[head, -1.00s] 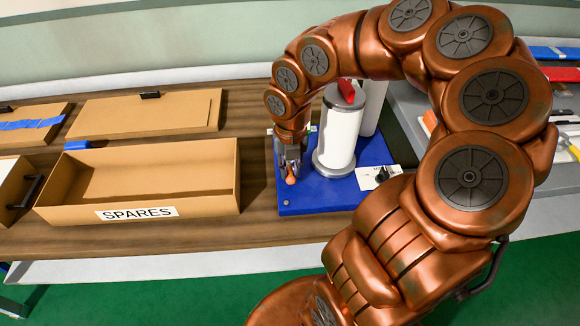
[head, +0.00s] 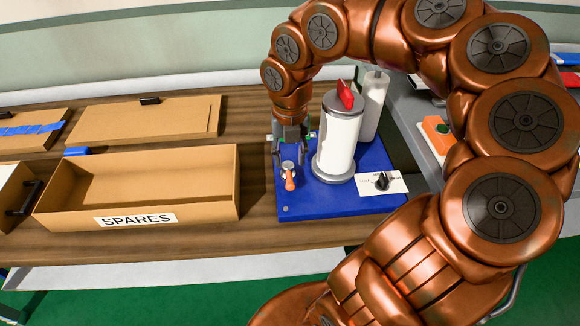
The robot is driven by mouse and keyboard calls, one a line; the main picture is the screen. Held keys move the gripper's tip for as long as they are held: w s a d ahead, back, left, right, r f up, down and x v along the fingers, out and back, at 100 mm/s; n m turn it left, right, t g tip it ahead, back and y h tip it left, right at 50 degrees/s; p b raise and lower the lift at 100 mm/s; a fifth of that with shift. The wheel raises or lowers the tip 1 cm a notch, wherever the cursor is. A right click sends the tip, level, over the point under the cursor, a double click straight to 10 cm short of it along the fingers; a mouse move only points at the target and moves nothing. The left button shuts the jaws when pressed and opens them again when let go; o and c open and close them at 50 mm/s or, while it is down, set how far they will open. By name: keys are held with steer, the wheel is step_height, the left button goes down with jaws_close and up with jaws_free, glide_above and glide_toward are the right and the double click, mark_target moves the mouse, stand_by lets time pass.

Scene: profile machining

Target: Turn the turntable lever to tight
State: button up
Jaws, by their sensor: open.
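A blue base (head: 325,203) on the wooden bench carries white cylinders and controls. A small grey fitting with an orange-tipped handle (head: 289,182) stands at its front left; the handle points toward the front. A black knob (head: 382,182) sits on a white label plate (head: 367,186) at the front right; its print is too small to read. A red lever (head: 345,95) tops the larger white cylinder (head: 339,140). I cannot tell for sure which is the turntable lever. My gripper (head: 290,161) is open, pointing down just behind the orange-tipped handle; contact is unclear.
An open cardboard box marked SPARES (head: 150,190) stands left of the base. A second white cylinder (head: 373,105) stands behind the larger one. An orange box with a green button (head: 437,133) is at the right. My arm covers the right side.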

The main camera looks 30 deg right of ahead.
mark_target(289, 179)
step_height(289, 179, up, 6)
steer(key=shift+f, duration=0.25)
stand_by(0.5)
steer(key=s+a+m+g+p, duration=0.1)
steer(key=s+a+m, duration=0.4)
steer(key=s+m, duration=0.5)
steer(key=s+a+f+m+p, duration=0.1)
steer(key=s+a+m, duration=0.4)
steer(key=m, duration=1.5)
steer(key=shift+s+f+m+g+p, duration=0.35)
steer(key=shift+s+p, duration=0.35)
steer(key=shift+s, duration=1.7)
